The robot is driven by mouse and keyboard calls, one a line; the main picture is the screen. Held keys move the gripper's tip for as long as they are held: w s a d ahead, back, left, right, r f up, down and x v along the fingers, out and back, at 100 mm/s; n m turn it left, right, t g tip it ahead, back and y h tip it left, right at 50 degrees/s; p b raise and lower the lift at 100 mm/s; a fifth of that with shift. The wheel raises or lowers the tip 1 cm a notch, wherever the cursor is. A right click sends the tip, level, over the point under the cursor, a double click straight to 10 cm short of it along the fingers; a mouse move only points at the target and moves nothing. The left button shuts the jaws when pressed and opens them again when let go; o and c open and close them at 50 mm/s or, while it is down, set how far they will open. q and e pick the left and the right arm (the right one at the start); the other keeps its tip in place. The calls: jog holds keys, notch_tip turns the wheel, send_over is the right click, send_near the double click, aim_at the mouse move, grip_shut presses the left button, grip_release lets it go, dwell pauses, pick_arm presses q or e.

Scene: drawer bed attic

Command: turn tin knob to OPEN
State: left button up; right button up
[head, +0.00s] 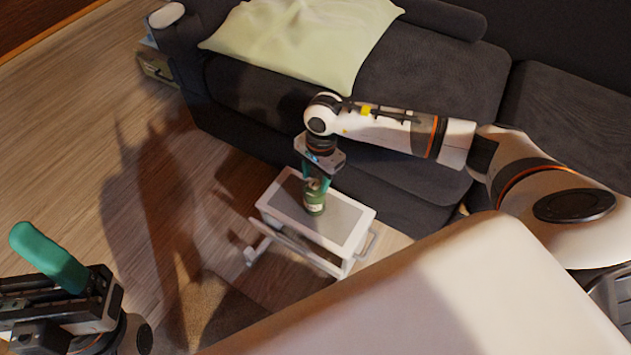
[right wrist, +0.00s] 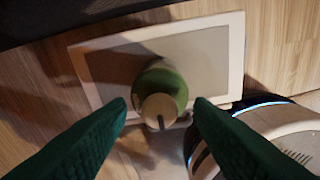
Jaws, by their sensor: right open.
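A green tin (head: 314,200) stands upright on the small white side table (head: 355,243), which has a grey top. In the right wrist view the tin (right wrist: 174,84) is seen from above, with a round beige knob (right wrist: 158,104) on top. The knob has a dark mark pointing toward the lower edge of the picture; any lettering is too small to read. My right gripper (head: 317,181) points down over the tin. Its green fingers are open, one on each side of the knob, with visible gaps in the wrist view. My left gripper (head: 50,258) is at the lower left, away from the table, with only one teal finger clear.
A dark sofa (head: 430,85) with a pale green pillow (head: 310,40) stands behind the table. A wooden box (head: 155,66) is at the sofa's left end. The wooden floor (head: 75,150) to the left is clear. The table has a side handle (head: 368,242).

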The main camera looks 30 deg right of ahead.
jog(key=shift+a+f, duration=0.1)
jog(key=shift+f, duration=0.55)
jog(key=c, duration=1)
jog(key=shift+o, duration=0.9)
